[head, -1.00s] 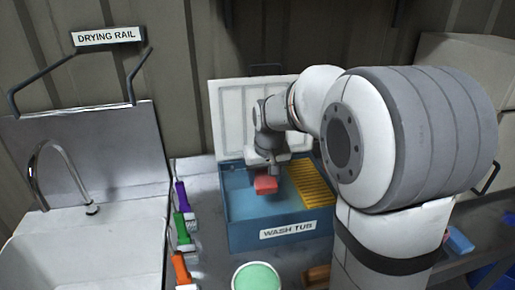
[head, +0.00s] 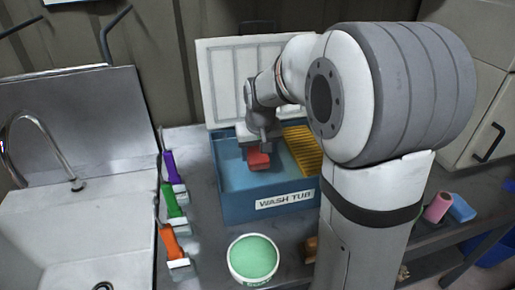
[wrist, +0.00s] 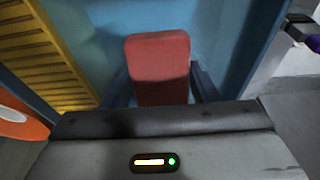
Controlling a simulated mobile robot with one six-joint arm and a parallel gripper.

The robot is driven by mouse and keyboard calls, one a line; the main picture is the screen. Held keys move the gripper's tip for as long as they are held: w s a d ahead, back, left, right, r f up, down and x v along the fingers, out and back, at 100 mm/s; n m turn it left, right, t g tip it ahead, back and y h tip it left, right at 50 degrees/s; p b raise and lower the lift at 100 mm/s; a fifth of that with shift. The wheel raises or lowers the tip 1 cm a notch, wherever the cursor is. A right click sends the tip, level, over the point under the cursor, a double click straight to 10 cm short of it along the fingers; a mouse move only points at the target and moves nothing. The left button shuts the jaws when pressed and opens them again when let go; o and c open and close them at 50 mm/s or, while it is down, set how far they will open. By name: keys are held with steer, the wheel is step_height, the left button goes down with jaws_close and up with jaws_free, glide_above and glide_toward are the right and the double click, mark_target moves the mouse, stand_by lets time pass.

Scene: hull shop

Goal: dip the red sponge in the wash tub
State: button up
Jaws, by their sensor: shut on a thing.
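The red sponge (head: 258,162) is in my gripper (head: 260,147), inside the outline of the blue wash tub (head: 238,209). In the wrist view, the sponge (wrist: 158,62) stands out between the two dark fingers, which are shut on it. The tub is open, with its white lid (head: 222,75) raised behind and a "WASH TUB" label in front. A yellow ribbed board (head: 303,146) lies at its right side. I cannot tell whether the sponge touches the water or the tub floor. My arm hides the tub's right end.
A sink (head: 60,225) with a tap is at left. Purple (head: 172,166), green (head: 171,200) and orange (head: 171,242) handled brushes line its edge. A green-topped round pot (head: 253,259) stands before the tub. Pink (head: 437,208) and blue (head: 461,208) items lie at right.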

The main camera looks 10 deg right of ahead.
mark_target(256, 149)
steer(key=shift+s+f+b+x, duration=0.1)
steer(key=shift+s+b+x, duration=0.2)
steer(key=shift+b+x, duration=0.85)
steer(key=shift+s+f+b+x, duration=0.1)
steer(key=shift+s+b+x, duration=0.25)
steer(key=shift+b+x, duration=0.85)
steer(key=shift+s+f+b+x, duration=0.1)
steer(key=shift+s+b+x, duration=0.35)
steer(key=shift+x, duration=1.25)
steer(key=shift+r, duration=0.1)
steer(key=shift+r, duration=0.15)
steer(key=shift+w+r+p+v, duration=0.1)
steer(key=shift+w+p+v, duration=0.4)
steer(key=shift+p+v, duration=1.2)
steer(key=shift+w+r+p+v, duration=0.15)
steer(key=shift+w+p+v, duration=0.3)
steer(key=shift+p+v, duration=1.25)
steer(key=shift+w+r+p+v, duration=0.1)
steer(key=shift+w+p+v, duration=0.6)
steer(key=shift+v, duration=1.8)
steer(key=shift+s+r, duration=0.1)
steer(key=shift+s, duration=0.05)
steer(key=shift+w+p+v, duration=0.25)
steer(key=shift+p+v, duration=0.55)
steer(key=shift+v, duration=0.15)
steer(key=shift+w+p+v, duration=0.2)
steer(key=shift+p+v, duration=0.6)
steer(key=shift+v, duration=0.2)
steer(key=shift+s, duration=0.1)
